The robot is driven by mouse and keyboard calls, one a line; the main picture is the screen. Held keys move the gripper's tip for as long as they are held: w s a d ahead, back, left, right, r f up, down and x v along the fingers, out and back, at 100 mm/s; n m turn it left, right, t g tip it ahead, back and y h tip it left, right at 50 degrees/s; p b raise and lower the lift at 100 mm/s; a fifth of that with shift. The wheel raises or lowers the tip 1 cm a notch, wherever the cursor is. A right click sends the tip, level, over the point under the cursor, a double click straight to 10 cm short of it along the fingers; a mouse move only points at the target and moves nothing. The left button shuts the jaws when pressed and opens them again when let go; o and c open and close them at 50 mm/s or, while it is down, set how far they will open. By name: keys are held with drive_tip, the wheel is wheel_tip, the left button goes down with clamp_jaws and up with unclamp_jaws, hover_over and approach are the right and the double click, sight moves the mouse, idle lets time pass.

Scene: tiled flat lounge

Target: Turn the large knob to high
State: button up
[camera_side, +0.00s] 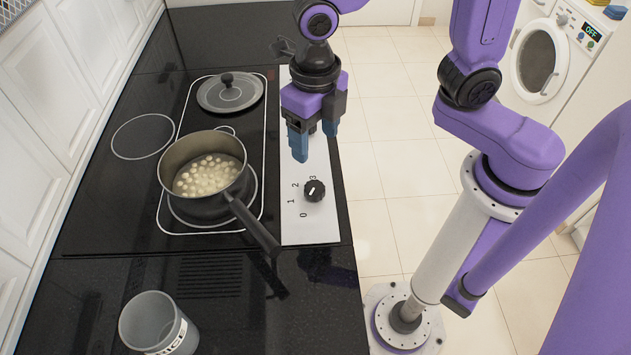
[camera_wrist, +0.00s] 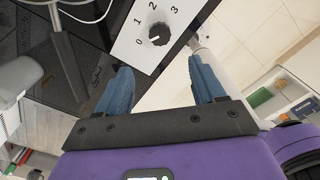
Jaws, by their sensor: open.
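A black round knob (camera_side: 314,190) sits on the white control panel (camera_side: 318,228) beside the stovetop, with the numbers 0, 1, 2 and 3 around it. In the wrist view, the knob (camera_wrist: 158,34) has a white mark that appears to point toward the 0 side. My gripper (camera_side: 315,146) points down above the panel, behind the knob in the side view and not touching it. Its two blue fingers are apart with nothing between them. In the wrist view the knob lies beyond the fingertips (camera_wrist: 160,66), roughly centred between them.
A pot (camera_side: 212,148) with pale round pieces in liquid stands on a burner; its handle (camera_side: 252,226) reaches toward the panel's left edge. A lid (camera_side: 230,92) lies on the cooktop behind it. A grey cup (camera_side: 158,325) stands at the front left. Tiled floor lies right of the counter.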

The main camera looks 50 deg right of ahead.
sight(316, 188)
wheel_tip(316, 188, down, 13)
drive_tip(key=shift+f, duration=0.1)
idle(0.5)
drive_tip(key=c, duration=1.1)
